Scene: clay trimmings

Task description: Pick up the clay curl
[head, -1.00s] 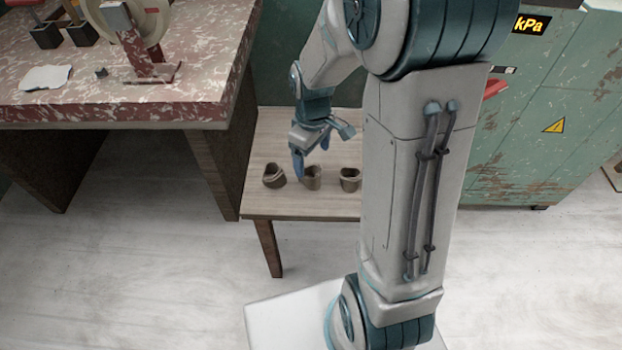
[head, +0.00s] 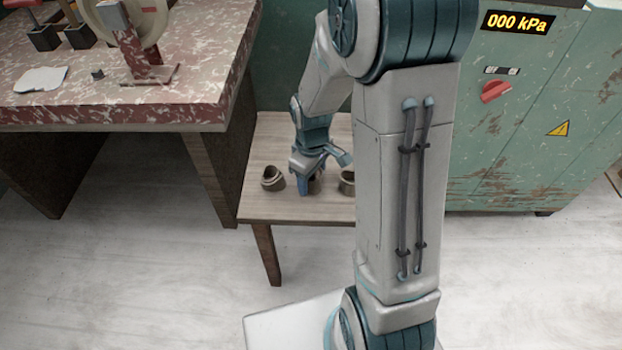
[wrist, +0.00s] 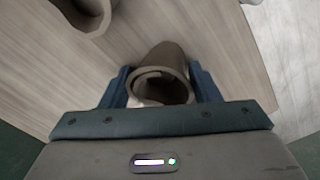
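Three brown clay curls stand in a row on the small wooden table: a left curl (head: 272,179), a middle curl (head: 316,185) and a right curl (head: 347,183). My gripper (head: 305,189) is down at the middle curl and hides most of it in the head view. In the wrist view the middle curl (wrist: 163,55), a hollow rolled ring, sits between my two blue fingers. The fingers are spread to either side of it, very close to its walls; contact is not clear. Another curl (wrist: 90,14) shows at the top left of the wrist view.
The small table (head: 290,211) has bare wood in front of and behind the row. A larger red-speckled bench (head: 190,115) stands at the left, with a wheel device (head: 142,50) on it. A green cabinet (head: 545,90) stands at the right.

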